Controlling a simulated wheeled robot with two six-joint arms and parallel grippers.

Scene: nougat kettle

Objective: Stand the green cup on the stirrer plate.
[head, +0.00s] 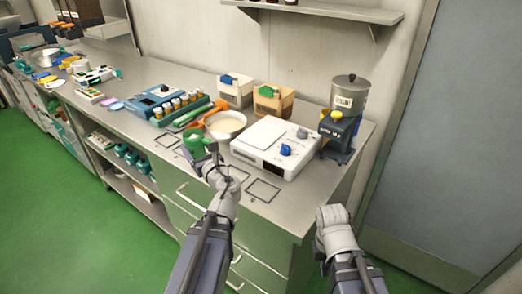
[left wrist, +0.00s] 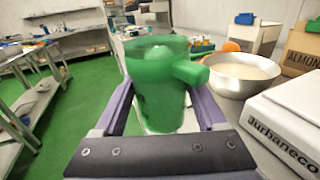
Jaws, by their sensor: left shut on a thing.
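The green cup (head: 194,141) is in my left gripper (head: 205,153), above the front part of the counter and left of the white device. In the left wrist view the green cup (left wrist: 155,85) stands upright between the two fingers, its handle pointing right.
A bowl of pale contents (head: 226,124) stands behind the cup, close to the white device. A grinder-like machine (head: 340,125) stands right of the device. Bins (head: 272,103) and a row of jars (head: 184,104) are behind. Outlined squares (head: 263,190) mark the bare front counter.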

